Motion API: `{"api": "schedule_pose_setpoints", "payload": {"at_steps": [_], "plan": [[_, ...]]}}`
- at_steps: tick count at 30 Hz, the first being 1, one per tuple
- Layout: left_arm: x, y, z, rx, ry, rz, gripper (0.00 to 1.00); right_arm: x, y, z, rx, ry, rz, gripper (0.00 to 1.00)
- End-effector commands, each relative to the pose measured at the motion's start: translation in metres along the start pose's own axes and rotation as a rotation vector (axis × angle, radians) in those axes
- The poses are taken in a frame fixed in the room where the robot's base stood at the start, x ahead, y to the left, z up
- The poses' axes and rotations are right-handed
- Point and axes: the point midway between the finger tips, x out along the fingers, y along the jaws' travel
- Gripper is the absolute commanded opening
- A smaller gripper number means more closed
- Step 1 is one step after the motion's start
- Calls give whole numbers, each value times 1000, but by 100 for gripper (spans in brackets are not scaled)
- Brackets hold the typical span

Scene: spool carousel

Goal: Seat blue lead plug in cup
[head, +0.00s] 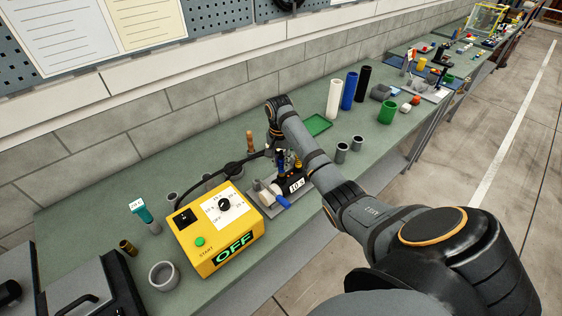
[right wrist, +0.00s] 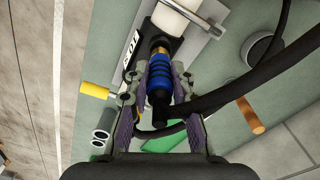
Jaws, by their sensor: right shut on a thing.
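My right gripper (head: 281,152) is over the bench beside the black block marked 10 S (head: 295,184). In the right wrist view, the gripper (right wrist: 160,78) is shut on the blue lead plug (right wrist: 158,90), a ribbed blue body with a brass-coloured collar at the block end. The collar is close to the block (right wrist: 131,48); I cannot tell if it touches or enters a cup there, as the join is hidden. A black cable runs near the plug's rear. In the head view the plug is mostly hidden by the gripper. My left gripper is out of view.
A yellow timer box (head: 215,228) showing OFF stands left of the block. A thick black cable (head: 205,180) arches behind it. Grey cups (head: 341,153) and a green tray (head: 318,124) lie to the right. A wooden handle (right wrist: 250,116) stands near the gripper.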

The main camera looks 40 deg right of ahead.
Motion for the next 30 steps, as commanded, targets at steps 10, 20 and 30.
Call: {"api": "schedule_pose_setpoints", "payload": {"at_steps": [10, 20, 30], "plan": [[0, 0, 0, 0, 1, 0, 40, 2, 0, 0, 0, 0, 0, 0], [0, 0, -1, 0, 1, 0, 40, 10, 0, 0, 0, 0, 0, 0], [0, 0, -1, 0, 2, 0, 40, 19, 0, 1, 0, 0, 0, 0]]}}
